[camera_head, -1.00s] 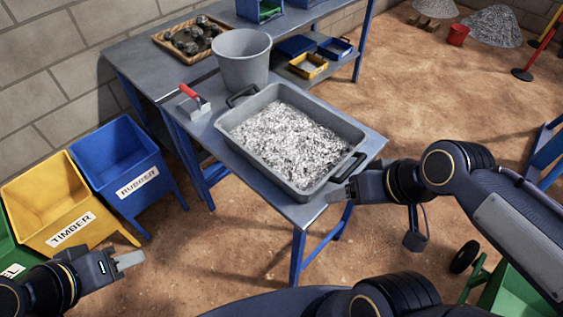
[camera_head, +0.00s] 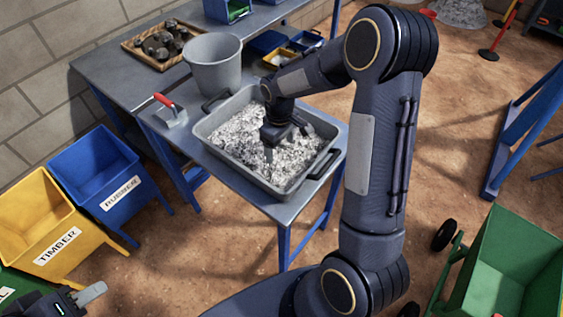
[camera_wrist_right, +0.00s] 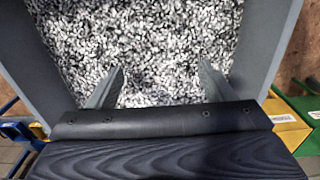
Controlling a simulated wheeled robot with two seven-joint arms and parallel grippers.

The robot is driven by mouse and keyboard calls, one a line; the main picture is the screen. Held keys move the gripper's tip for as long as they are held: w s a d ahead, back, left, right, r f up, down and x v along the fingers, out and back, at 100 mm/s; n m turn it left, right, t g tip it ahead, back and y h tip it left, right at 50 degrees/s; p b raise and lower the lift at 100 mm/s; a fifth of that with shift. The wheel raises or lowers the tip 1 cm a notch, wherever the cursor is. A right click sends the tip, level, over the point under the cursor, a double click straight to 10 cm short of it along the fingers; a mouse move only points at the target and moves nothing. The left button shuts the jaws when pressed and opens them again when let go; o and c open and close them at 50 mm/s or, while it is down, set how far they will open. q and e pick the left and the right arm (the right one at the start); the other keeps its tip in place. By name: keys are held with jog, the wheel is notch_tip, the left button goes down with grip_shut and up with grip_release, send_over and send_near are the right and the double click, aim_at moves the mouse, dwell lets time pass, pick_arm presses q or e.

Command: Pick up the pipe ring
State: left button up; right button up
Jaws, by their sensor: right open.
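No pipe ring can be made out in either view. A grey tray (camera_head: 236,166) on the blue-legged bench is filled with grey-white shredded chips (camera_head: 237,137), also seen in the wrist view (camera_wrist_right: 160,35). My right gripper (camera_head: 287,150) points down over the middle of the tray, with its fingers close to the chips. In the wrist view its two fingers (camera_wrist_right: 161,75) are spread apart, with only chips between them. I cannot tell whether the fingertips touch the chips. My left gripper (camera_head: 92,294) is low at the left, away from the bench, and its jaw state is unclear.
A grey bucket (camera_head: 214,65) and a red-handled trowel (camera_head: 171,110) stand behind and left of the tray. Yellow timber (camera_head: 35,215) and blue rubber (camera_head: 92,165) bins stand left; a green cart (camera_head: 515,265) right.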

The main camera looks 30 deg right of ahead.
aim_at(282, 158)
jog(key=f, duration=0.2)
jog(key=s+f+p, duration=0.1)
jog(key=f, duration=0.1)
jog(key=shift+f, duration=0.6)
jog(key=shift+c, duration=0.4)
jog(key=shift+r, duration=0.1)
jog(key=c, duration=1.1)
